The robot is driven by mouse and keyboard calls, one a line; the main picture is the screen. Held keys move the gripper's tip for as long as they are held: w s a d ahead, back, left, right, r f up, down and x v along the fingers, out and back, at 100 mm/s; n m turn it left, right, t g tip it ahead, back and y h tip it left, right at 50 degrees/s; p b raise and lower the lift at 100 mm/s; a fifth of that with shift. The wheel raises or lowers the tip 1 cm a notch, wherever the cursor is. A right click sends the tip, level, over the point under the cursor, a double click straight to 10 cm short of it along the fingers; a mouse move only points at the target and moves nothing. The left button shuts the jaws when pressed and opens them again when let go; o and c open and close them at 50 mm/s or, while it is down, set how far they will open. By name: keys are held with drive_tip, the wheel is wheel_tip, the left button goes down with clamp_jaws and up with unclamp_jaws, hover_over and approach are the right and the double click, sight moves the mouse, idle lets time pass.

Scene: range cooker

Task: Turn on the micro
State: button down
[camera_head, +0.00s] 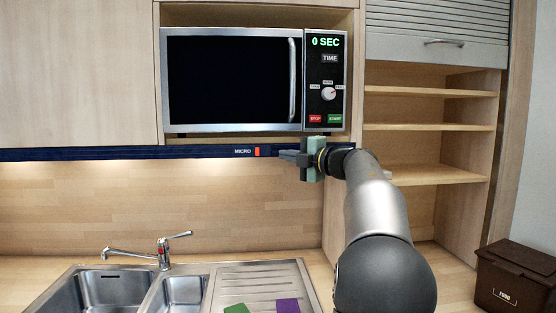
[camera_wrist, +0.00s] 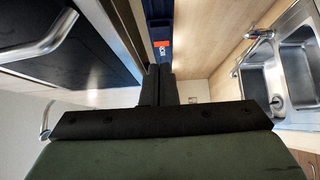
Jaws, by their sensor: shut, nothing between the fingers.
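The microwave (camera_head: 235,80) sits in the cabinet niche in the head view, with its door shut and its display (camera_head: 326,42) reading 0 SEC. Below it, a dark blue strip (camera_head: 120,153) carries the label MICRO and a small orange-red switch (camera_head: 257,152). The switch also shows in the wrist view (camera_wrist: 161,44), just beyond my fingertips. My gripper (camera_head: 280,154) is shut and empty, pointing left along the strip. Its fingertips are a little right of the switch and look apart from it. The wrist view shows the two fingers (camera_wrist: 160,70) together.
The microwave's door handle (camera_head: 292,80) and control panel are above my gripper. Below are the sink (camera_head: 100,290), the tap (camera_head: 163,252), and green and purple items on the drainer (camera_head: 255,275). Shelves (camera_head: 430,127) stand at right, with a brown bin (camera_head: 515,275) below.

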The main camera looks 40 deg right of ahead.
drive_tip(key=s+d+b, duration=0.1)
drive_tip(key=s+d, duration=0.1)
drive_tip(key=s, duration=0.4)
drive_tip(key=shift+s+d, duration=0.15)
drive_tip(key=shift+d, duration=0.25)
drive_tip(key=shift+f, duration=0.1)
drive_tip(key=w+a+f+m+h, duration=0.4)
drive_tip(key=w+a+m+h, duration=0.35)
drive_tip(key=a+m, duration=0.3)
drive_tip(key=s+a+f+m+g+h, duration=0.15)
drive_tip(key=a+f+m+g, duration=0.35)
drive_tip(key=f, duration=0.5)
drive_tip(key=s+a+f+m+g+y, duration=0.4)
drive_tip(key=s+a+f+g, duration=0.8)
drive_tip(key=s+a+f, duration=1.3)
drive_tip(key=s+f+y, duration=0.1)
drive_tip(key=s+f, duration=0.2)
drive_tip(key=s, duration=0.1)
drive_tip(key=shift+y, duration=0.4)
